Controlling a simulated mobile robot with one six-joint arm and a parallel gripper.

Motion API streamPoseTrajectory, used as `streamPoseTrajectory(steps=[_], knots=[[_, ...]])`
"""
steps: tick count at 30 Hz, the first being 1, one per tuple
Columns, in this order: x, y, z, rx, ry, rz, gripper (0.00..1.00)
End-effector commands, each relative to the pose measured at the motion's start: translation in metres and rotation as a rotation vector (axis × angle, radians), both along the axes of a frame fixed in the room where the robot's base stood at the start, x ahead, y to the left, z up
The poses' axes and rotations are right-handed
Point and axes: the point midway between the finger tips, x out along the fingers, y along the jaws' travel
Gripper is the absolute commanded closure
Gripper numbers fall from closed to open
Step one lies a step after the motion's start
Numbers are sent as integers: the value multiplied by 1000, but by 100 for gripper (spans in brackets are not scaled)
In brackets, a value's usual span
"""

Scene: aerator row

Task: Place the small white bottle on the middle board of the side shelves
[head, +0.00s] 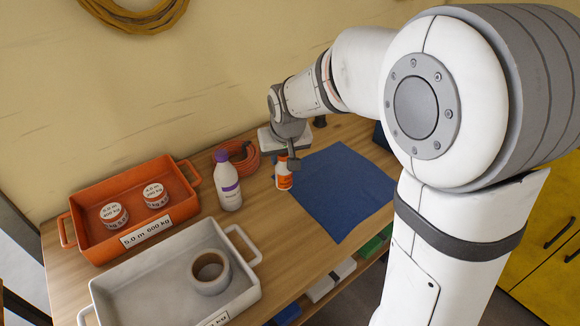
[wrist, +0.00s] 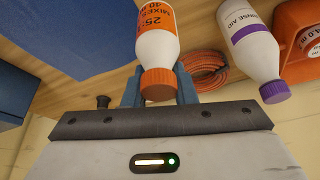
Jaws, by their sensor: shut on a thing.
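The small white bottle (head: 284,181) has an orange label and an orange cap. It is upright near the left edge of the blue mat. My gripper (head: 289,161) is above it with the jaws around its upper part. In the wrist view the bottle (wrist: 157,45) is between the two blue-grey fingers, and my gripper (wrist: 159,88) is shut on it. I cannot tell whether its base touches the bench. I cannot make out the side shelves or their middle board for certain.
A larger white bottle with a purple cap (head: 227,182) stands left of my gripper. Behind it lies a coiled orange hose (head: 238,160). An orange tray (head: 165,165) and a white tray (head: 120,300) fill the left. The blue mat (head: 335,190) is clear. Boxes (head: 322,287) sit below the bench.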

Motion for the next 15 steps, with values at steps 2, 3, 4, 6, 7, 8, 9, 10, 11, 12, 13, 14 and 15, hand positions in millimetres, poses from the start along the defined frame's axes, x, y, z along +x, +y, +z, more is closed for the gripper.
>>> streamPoseTrajectory(steps=[2,3,4,6,7,8,9,10,11,12,13,14,15], knots=[[0,-2,-12,-2,6,-4,100],[-1,-2,-20,-2,6,-5,100],[-1,-3,-27,-3,8,-5,100],[0,-3,-39,-2,6,-6,100],[0,-3,-44,-2,7,-7,100],[0,-3,-49,-2,6,-7,100],[0,-3,-53,-1,5,-8,100],[0,-4,-55,-1,3,-8,100],[1,-3,-57,0,3,-9,100],[0,-4,-61,-1,4,-9,100],[0,-4,-64,-1,5,-9,100],[0,-4,-69,-1,5,-9,100],[-1,-4,-75,-1,6,-8,100]])
